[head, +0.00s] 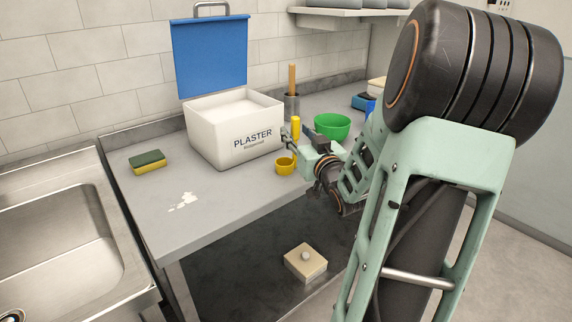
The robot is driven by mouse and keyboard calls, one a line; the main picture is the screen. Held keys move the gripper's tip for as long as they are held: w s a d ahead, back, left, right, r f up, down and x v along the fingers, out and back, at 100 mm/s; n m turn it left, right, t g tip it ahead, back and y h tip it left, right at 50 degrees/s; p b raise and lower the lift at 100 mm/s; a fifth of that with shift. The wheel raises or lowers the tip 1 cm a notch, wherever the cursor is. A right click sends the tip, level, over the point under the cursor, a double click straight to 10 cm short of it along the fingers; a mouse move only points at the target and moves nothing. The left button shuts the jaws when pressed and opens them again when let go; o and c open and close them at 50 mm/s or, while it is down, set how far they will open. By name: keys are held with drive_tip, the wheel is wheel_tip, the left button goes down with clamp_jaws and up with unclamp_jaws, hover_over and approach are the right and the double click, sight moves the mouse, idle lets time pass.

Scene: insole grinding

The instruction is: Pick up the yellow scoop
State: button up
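The yellow scoop (286,166) is on the worktop just right of the white plaster box, with its cup low and its yellow handle rising above. My gripper (291,143) is at the handle, between the cup and the handle's top. Its dark fingers overlap the handle in the head view. I cannot tell whether they are closed on it or only around or in front of it. I also cannot tell whether the cup touches the worktop.
The plaster box (215,135) stands with its blue lid (211,55) raised. A green bowl (332,126) and a metal pot (291,107) with a wooden handle stand behind my gripper. A sponge (148,162) lies left, near the sink (60,245). The front left worktop is mostly clear.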

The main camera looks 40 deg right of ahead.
drive_tip(key=shift+x, duration=0.85)
drive_tip(key=shift+c, duration=0.4)
clamp_jaws()
drive_tip(key=shift+r, duration=0.2)
